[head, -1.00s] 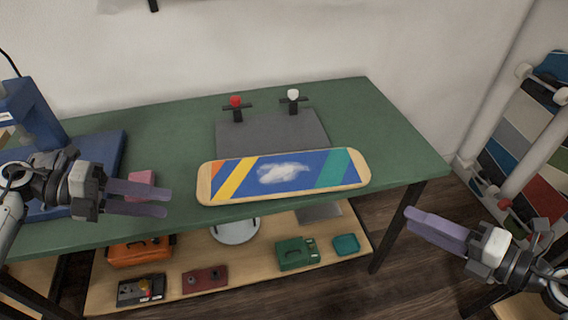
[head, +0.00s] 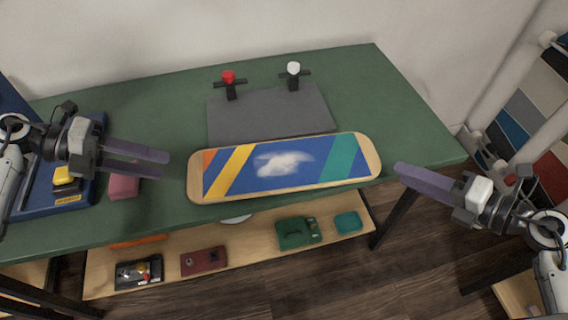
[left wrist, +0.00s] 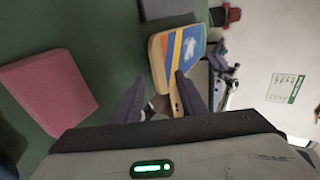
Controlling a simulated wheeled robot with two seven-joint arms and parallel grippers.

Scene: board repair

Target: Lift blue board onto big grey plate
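The blue board (head: 283,168), with yellow, orange and teal stripes and a white cloud shape, lies flat along the front of the green table. Its far edge is close against or over the front of the big grey plate (head: 262,112); I cannot tell whether they touch. My left gripper (head: 166,166) is open and empty, left of the board's left end. In the left wrist view the board (left wrist: 178,55) shows ahead, past the open fingers (left wrist: 158,95). My right gripper (head: 400,172) is just off the board's right end, apart from it; its fingers overlap in view, so its opening is unclear.
A pink block (head: 124,186) lies by my left gripper, beside a blue machine base (head: 75,200). Clamps with a red knob (head: 228,77) and a white knob (head: 293,69) stand behind the plate. The lower shelf (head: 240,262) holds several boxes.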

